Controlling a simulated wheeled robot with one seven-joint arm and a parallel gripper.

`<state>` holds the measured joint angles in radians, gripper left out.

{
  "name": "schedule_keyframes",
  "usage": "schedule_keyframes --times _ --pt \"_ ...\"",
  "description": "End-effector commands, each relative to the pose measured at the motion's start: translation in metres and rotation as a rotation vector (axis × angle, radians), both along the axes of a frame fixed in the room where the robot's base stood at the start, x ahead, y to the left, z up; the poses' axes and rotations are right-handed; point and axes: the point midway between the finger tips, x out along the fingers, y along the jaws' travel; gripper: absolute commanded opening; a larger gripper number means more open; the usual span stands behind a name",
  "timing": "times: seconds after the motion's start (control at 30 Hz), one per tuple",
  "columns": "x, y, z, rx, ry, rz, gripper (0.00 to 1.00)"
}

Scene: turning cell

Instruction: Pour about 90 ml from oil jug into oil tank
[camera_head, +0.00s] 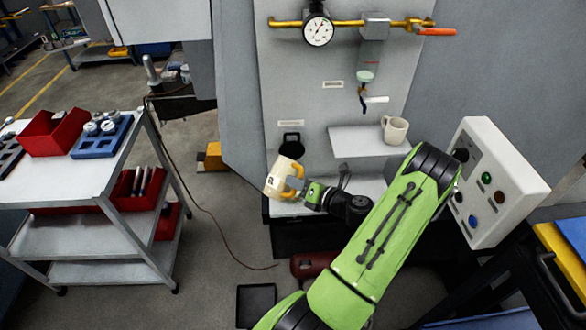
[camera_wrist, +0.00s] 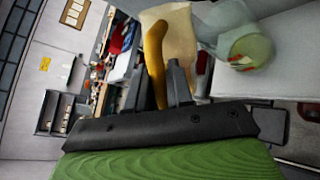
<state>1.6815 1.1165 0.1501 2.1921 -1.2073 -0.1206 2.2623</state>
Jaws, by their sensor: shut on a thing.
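The oil jug (camera_head: 277,180) is cream with a yellow handle. In the head view it leans, its upper end to the upper right, in front of the wall panel. My gripper (camera_head: 303,192) is shut on its handle from the right. In the wrist view the handle (camera_wrist: 155,55) lies between the fingers, with the cream body (camera_wrist: 178,25) behind. A black-rimmed opening (camera_head: 291,140), seemingly the oil tank's, is just above and behind the jug. I see no stream. The liquid in the jug is hidden. A translucent greenish vessel (camera_wrist: 245,48) is beside the jug in the wrist view; I cannot tell which it is.
A cream mug (camera_head: 394,130) stands on the shelf (camera_head: 350,143) right of the jug. Above are a gauge (camera_head: 318,30), a yellow pipe (camera_head: 345,22) and a bowl with green liquid (camera_head: 366,75). A button box (camera_head: 496,185) is at right, a loaded cart (camera_head: 85,190) at left.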

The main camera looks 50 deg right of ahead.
Motion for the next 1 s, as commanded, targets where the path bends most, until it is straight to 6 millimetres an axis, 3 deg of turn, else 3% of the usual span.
schedule_keyframes --times 0.4,1.0 --pt "0.001 -0.006 0.015 0.228 0.021 0.002 0.00" --pt "0.001 -0.011 0.010 0.344 0.031 0.005 0.00"
